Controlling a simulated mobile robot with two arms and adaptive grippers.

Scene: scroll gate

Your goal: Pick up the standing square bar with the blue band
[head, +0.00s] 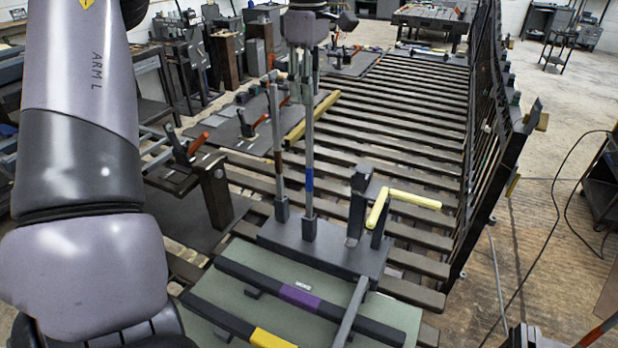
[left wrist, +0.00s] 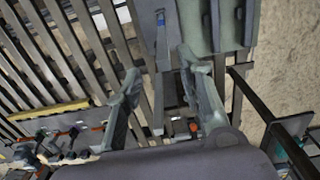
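The square bar with the blue band (head: 309,180) stands upright in a socket on a dark base block (head: 340,256). A second upright bar (head: 277,150) with a brown band stands just left of it. My left gripper (head: 304,76) is at the top of the blue-banded bar, pointing down. In the left wrist view its fingers (left wrist: 160,64) are spread, with the blue-banded bar (left wrist: 159,45) showing in the gap between them. I see no clear grip on the bar. My right gripper does not show.
A yellow L-shaped handle (head: 410,199) stands right of the bars. Dark bars with purple (head: 299,297) and yellow bands lie on a green mat (head: 385,305) in front. A slatted table (head: 400,115) lies behind, with a tall dark gate (head: 482,120) along its right side.

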